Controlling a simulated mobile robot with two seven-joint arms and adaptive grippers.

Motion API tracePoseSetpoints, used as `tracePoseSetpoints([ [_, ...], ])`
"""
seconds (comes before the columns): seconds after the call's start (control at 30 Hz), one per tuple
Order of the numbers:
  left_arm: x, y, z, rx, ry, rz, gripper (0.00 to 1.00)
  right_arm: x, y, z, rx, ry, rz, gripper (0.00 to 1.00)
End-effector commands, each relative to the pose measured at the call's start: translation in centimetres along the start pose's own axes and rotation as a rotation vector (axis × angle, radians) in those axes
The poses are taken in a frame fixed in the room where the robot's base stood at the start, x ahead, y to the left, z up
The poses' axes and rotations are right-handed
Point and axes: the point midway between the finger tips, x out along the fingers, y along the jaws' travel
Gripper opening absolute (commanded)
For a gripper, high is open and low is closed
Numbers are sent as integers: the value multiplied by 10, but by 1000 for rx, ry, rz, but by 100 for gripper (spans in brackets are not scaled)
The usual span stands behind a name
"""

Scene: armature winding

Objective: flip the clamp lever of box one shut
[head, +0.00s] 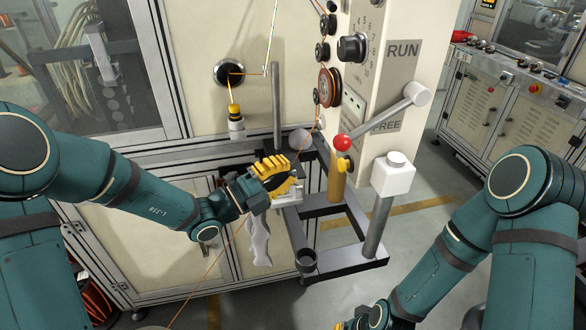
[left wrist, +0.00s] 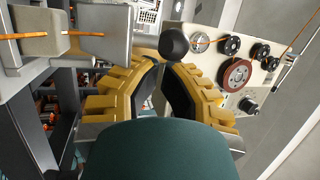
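My left gripper (head: 280,172) is near the front of the winding machine, beside a grey ball knob (head: 300,139). In the left wrist view its two yellow fingers (left wrist: 167,72) are apart, with dark pads facing each other and nothing clearly between them. A dark ball knob (left wrist: 174,41) lies just beyond the fingertips; contact cannot be told. Its lever arm is mostly hidden. A grey block (left wrist: 45,44) with copper wire across it is at upper left. No label shows which part is box one.
A control panel (head: 402,75) marked RUN and FREE carries pulleys, a dial and a large grey lever (head: 390,112). Copper wire (head: 209,270) passes near my left gripper. A dark frame (head: 345,266) stands below.

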Motion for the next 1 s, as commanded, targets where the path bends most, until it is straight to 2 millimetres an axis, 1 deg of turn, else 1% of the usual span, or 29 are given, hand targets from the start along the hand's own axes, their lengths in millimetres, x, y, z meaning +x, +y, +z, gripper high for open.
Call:
tracePoseSetpoints([
  [0.03,-4,4,2,-17,-3,-42,0,1,0,0,0,-1,0,0],
  [0.17,-10,4,3,-45,-1,-149,0,-1,0,0,0,0,0,0],
  [0.37,-9,2,2,-38,2,-140,0,-1,0,0,0,0,0,0],
  [0.47,-14,3,2,-38,1,-138,0,-1,0,0,0,0,0,0],
  [0.57,-25,5,3,-38,-2,-137,0,0,0,0,0,0,0,0],
  [0.9,-92,14,4,-39,-3,-139,0,0,0,0,0,0,0,0],
  [1.0,-107,17,3,-39,-3,-140,0,0,0,0,0,0,0,0],
])
